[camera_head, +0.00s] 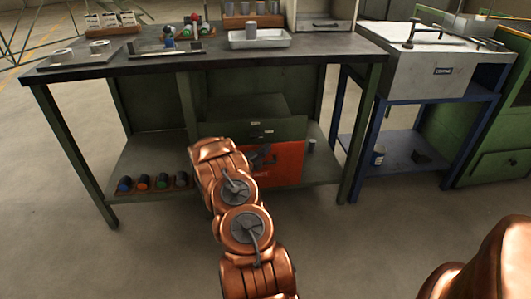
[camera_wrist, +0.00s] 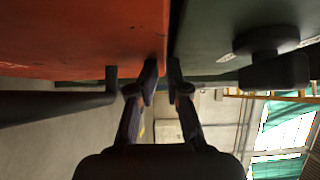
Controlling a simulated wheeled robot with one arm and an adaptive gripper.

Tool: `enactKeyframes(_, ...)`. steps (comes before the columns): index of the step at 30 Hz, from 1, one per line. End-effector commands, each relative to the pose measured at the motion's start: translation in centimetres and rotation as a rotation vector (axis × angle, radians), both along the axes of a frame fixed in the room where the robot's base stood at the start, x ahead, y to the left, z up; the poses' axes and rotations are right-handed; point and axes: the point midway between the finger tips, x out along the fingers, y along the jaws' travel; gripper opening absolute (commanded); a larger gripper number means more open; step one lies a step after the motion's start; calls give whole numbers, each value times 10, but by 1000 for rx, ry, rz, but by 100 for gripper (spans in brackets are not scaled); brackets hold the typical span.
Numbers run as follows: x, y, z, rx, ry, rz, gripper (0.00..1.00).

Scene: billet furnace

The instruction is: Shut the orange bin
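The orange bin (camera_head: 283,160) is under the workbench, below a green drawer unit. Its front stands out from the unit, with a dark handle on it. In the wrist view its orange surface (camera_wrist: 75,35) fills the upper left, with a dark bar handle (camera_wrist: 55,106) below. My gripper (camera_head: 262,155) is in front of the orange face in the head view, partly hidden by my arm. In the wrist view my gripper's fingertips (camera_wrist: 161,70) are close together with a narrow gap and nothing clearly between them. They are near the bin's edge; contact cannot be told.
Green drawers (camera_head: 255,130) are above the bin, one partly out. A green face with a dark knob (camera_wrist: 275,60) is at the right in the wrist view. Several colored cylinders (camera_head: 150,182) lie on the lower shelf. A grey cylinder (camera_head: 312,145) stands right of the bin. Floor in front is clear.

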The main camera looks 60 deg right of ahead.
Motion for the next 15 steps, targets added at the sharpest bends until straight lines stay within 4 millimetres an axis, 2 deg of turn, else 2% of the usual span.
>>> enactKeyframes(1,14,3,-1,4,1,34,0)
enactKeyframes(15,18,11,-2,8,1,44,0)
